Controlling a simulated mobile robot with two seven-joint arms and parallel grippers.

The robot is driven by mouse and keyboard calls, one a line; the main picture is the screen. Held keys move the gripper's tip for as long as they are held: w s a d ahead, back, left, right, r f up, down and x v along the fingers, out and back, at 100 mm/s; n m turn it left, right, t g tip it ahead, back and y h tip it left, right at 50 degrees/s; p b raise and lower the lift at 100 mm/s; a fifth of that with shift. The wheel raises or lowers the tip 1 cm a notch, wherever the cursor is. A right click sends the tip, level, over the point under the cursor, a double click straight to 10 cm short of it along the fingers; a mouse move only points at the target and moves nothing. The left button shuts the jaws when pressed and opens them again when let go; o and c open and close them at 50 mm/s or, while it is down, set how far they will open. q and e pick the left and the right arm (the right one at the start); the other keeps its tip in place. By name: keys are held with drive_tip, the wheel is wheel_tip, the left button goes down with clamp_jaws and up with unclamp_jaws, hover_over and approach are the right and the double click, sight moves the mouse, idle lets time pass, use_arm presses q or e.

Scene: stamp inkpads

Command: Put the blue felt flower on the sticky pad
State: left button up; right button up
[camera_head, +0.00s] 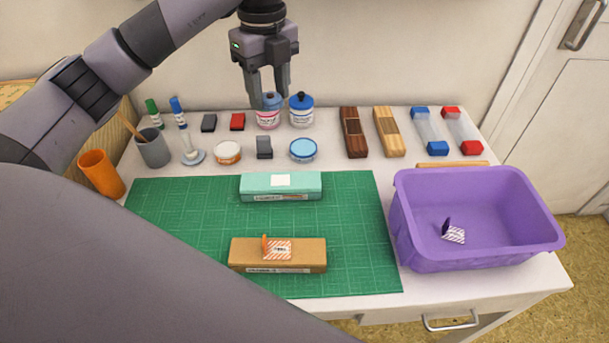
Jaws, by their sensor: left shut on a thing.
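My left gripper (269,98) points down at the back of the table. Its two fingers are closed around the bluish top of a jar with a pink label (268,119), which appears to stand on the table. I cannot make out a blue felt flower by that shape. A blue-topped round tin (303,150) stands behind the mat. My right gripper is not in view.
A second jar (301,112) with a dark knob stands close right of my left gripper. A tan block (244,252) carries a striped card. A purple bin (482,257) fills the right side. The green mat (352,230) is clear around the blocks.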

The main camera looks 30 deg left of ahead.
use_arm(q)
drive_tip(key=shift+w+d+f, duration=0.1)
drive_tip(key=shift+d, duration=0.1)
wheel_tip(320, 180, down, 9)
drive_tip(key=b, duration=0.2)
hover_over(279, 179)
wheel_tip(279, 179, down, 6)
drive_tip(key=shift+r, duration=0.1)
drive_tip(key=shift+f, duration=2.45)
drive_tip(key=shift+f, duration=0.2)
drive_tip(key=o, duration=1)
